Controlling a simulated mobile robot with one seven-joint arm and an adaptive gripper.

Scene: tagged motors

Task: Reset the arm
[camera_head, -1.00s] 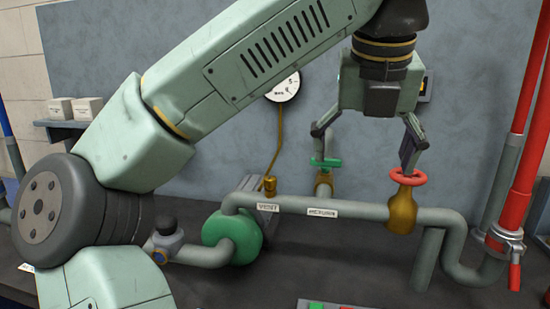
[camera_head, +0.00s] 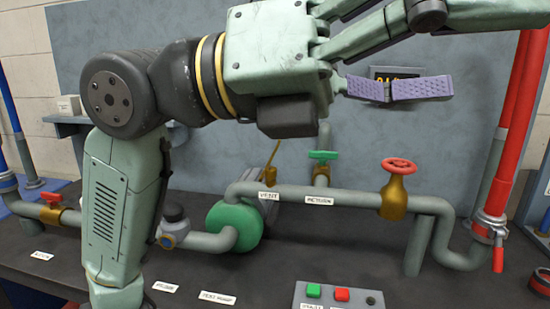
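My gripper (camera_head: 490,50) is raised in the upper right of the head view and points to the right. Its fingers are spread apart, one along the top edge and one lower with purple ribbed pads, and I see nothing between them. My pale green arm stands upright at the left and bends over at the top. The red handwheel (camera_head: 399,165) on a brass valve body (camera_head: 394,198) sits below the gripper, clear of the fingers.
A grey pipe (camera_head: 330,194) with a green-handled valve (camera_head: 323,156) and a green pump (camera_head: 232,226) lies under my arm. A red vertical pipe (camera_head: 520,115) stands right. A button box (camera_head: 341,296) is in front. The display (camera_head: 397,72) is partly covered.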

